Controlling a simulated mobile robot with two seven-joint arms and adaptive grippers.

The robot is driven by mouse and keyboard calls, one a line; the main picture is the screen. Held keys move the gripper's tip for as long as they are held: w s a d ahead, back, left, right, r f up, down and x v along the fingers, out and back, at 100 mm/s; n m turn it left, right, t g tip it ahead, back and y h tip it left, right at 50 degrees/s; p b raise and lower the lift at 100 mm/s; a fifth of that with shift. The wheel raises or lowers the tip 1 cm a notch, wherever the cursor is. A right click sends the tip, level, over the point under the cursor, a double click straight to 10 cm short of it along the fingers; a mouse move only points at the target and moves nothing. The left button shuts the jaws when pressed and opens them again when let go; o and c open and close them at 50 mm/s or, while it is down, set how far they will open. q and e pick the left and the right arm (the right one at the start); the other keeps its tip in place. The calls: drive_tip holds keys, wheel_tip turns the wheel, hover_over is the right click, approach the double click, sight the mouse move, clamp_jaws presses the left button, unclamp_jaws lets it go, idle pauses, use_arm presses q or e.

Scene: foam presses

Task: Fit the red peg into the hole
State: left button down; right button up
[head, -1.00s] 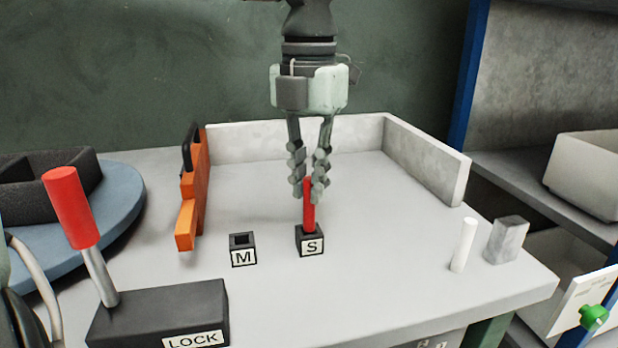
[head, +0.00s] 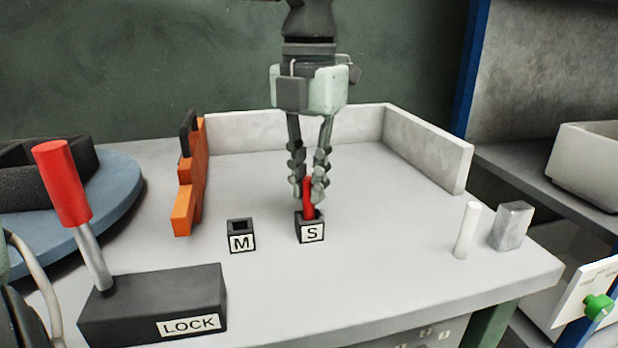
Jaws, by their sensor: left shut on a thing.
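The red peg (head: 309,197) stands upright with its lower end at the opening of the small dark block marked S (head: 311,230). The block's top rim hides the peg's lower end. My left gripper (head: 309,190) comes down from above and is shut on the upper part of the peg. My right gripper is not in view.
A dark LOCK box (head: 150,305) with a red-handled lever (head: 63,182) stands front left. An orange bracket (head: 188,185) stands behind the M block. A white cylinder (head: 467,230) and grey block (head: 512,226) stand right. Low walls (head: 425,148) edge the table's back.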

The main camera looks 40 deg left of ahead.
use_arm(q)
drive_tip(key=shift+f+b, duration=0.45)
drive_tip(key=shift+f, duration=0.15)
drive_tip(key=c, duration=1.4)
unclamp_jaws()
wheel_tip(320, 180, up, 12)
drive_tip(key=shift+r, duration=0.1)
